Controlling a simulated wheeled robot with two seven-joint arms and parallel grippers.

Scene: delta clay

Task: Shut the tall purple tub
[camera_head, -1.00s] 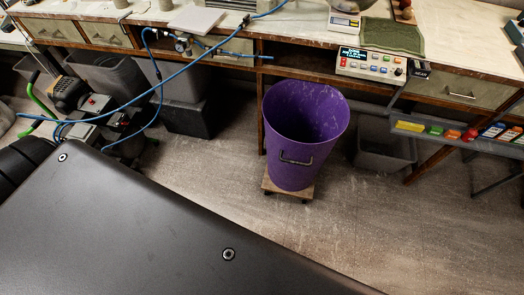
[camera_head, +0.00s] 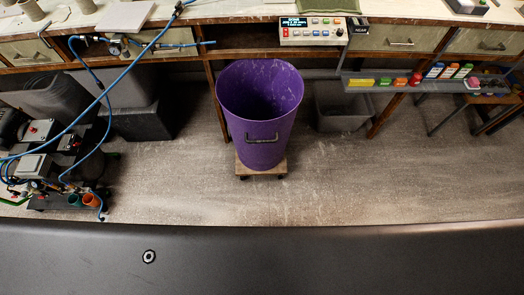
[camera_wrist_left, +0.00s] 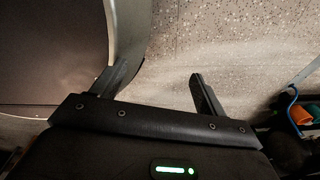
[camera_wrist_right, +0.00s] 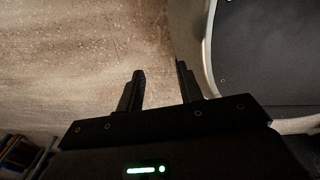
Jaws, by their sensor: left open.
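The tall purple tub (camera_head: 262,115) stands upright on a small wheeled wooden dolly (camera_head: 261,166) in front of the workbench in the head view. Its mouth is uncovered and I see down into its dark inside. A dark handle sits on its front. No lid shows on it or near it. My left gripper (camera_wrist_left: 158,82) is open and empty above the floor in the left wrist view. My right gripper (camera_wrist_right: 161,80) has its fingers apart with nothing between them in the right wrist view. Neither gripper shows in the head view, and both are away from the tub.
The workbench (camera_head: 180,40) runs along the back, with a control box (camera_head: 312,31) on its edge. A shelf of small coloured items (camera_head: 420,82) is at right. A pump unit with blue hoses (camera_head: 45,160) stands at left. Grey bins (camera_head: 343,108) sit under the bench. The floor before the tub is clear.

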